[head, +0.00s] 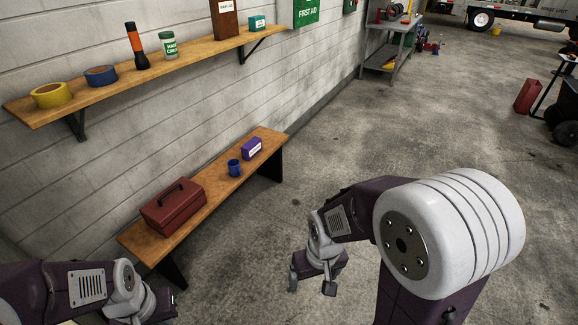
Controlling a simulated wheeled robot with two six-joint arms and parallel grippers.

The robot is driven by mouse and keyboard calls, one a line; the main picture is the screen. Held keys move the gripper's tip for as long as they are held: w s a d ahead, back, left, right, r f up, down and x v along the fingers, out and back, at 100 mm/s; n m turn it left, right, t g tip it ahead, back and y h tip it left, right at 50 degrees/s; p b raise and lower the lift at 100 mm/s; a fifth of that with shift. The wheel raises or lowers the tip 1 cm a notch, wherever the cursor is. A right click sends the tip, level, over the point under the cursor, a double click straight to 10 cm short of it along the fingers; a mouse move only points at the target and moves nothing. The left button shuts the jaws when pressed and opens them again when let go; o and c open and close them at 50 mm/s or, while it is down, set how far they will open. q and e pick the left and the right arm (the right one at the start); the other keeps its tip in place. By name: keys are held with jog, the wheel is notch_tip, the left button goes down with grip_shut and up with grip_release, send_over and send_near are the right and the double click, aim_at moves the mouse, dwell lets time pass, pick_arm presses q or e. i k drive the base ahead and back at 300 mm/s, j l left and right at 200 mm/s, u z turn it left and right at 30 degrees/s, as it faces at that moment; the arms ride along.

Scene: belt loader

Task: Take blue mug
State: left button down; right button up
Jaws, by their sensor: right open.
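The blue mug (234,168) stands upright on the low wooden bench (185,222), between the red toolbox and a small purple box. My right gripper (311,288) is open and empty over the floor, right of the bench and nearer to me than the mug. It is well apart from the mug. My left arm is at the bottom left, near the bench's near end. Its gripper (150,318) is partly cut off by the frame's lower edge, and its jaws cannot be made out.
A dark red toolbox (173,206) and a purple box (251,148) flank the mug on the bench. A wall shelf (140,78) above holds tape rolls, a flashlight and a jar. Open concrete floor (340,140) lies right of the bench. A grey cart (390,50) stands farther back.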

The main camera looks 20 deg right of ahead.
aim_at(234, 169)
jog(key=z, duration=0.1)
jog(key=i+l+u, duration=0.7)
jog(key=l, duration=0.15)
jog(key=i+l+u, duration=0.35)
jog(key=l+u, duration=0.15)
jog(key=l, duration=0.25)
jog(key=i+l+u, duration=0.1)
jog(key=l+u, duration=0.15)
jog(key=l, duration=0.15)
jog(key=l+u, duration=0.25)
jog(key=l, duration=0.2)
jog(key=i+l+u, duration=0.2)
jog(key=l, duration=0.25)
jog(key=k, duration=0.1)
